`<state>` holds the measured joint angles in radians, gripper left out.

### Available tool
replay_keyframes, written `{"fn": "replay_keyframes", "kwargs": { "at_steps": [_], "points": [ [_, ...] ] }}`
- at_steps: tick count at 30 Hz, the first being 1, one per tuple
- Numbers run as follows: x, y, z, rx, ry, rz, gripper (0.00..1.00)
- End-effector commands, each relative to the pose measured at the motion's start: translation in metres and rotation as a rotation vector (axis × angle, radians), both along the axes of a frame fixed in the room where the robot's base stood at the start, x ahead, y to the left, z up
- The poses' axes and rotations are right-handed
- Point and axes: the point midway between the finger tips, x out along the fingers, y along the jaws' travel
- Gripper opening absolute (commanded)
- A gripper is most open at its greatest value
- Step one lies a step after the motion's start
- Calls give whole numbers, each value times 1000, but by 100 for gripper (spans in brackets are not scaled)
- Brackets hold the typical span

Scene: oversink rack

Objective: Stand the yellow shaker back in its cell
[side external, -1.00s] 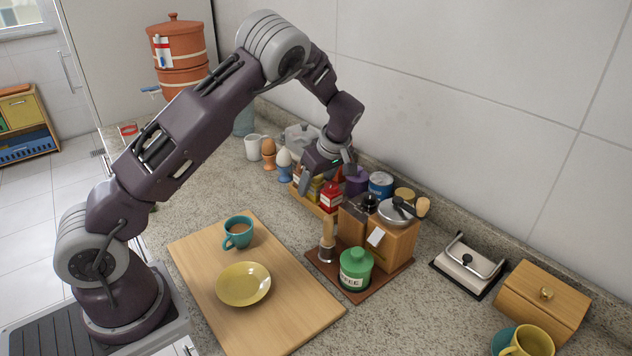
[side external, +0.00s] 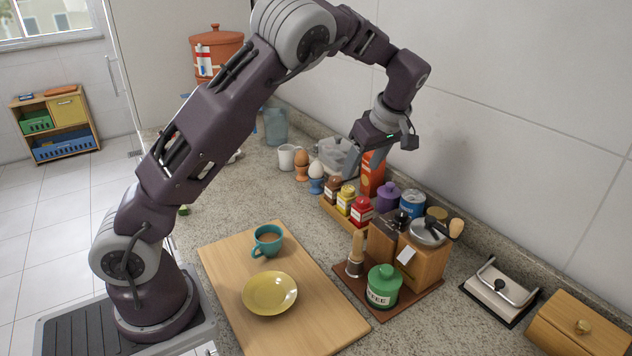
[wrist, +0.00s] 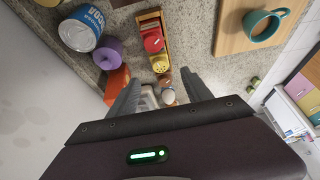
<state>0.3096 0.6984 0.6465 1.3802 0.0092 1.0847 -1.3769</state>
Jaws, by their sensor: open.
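The yellow shaker (side external: 346,195) stands upright, as far as I can tell, in the wooden rack (side external: 328,207), between a brown-topped shaker (side external: 333,188) and a red shaker (side external: 361,210). In the wrist view the yellow shaker (wrist: 159,64) shows from above, in line with the red one (wrist: 152,40). My gripper (wrist: 163,90) is open, with nothing between its fingers. It is above and behind the rack's far end, clear of the yellow shaker. The shaker's base is hidden by the rack's front wall.
An orange-red box (side external: 371,174), a purple pot (side external: 387,198) and a blue can (side external: 412,203) stand close behind the rack. Egg cups (side external: 316,178) and a white mug (side external: 287,158) are at its left. A cutting board (side external: 225,262) lies in front.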

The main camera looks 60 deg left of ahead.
Motion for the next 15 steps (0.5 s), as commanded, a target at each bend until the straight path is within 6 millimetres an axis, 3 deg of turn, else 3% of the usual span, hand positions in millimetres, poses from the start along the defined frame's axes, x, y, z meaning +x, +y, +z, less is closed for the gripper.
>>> {"fn": "replay_keyframes", "kwargs": {
  "at_steps": [2, 5, 8, 11, 15],
  "points": [
    [-7, -2, 8, -30, 0, -26, 58],
    [-36, -15, 38, -135, -4, -161, 58],
    [-87, -39, 78, -247, -29, -420, 58],
    [-151, -68, 110, -281, -74, -746, 58],
    [-242, -103, 121, -168, -109, -1200, 58]
  ]
}}
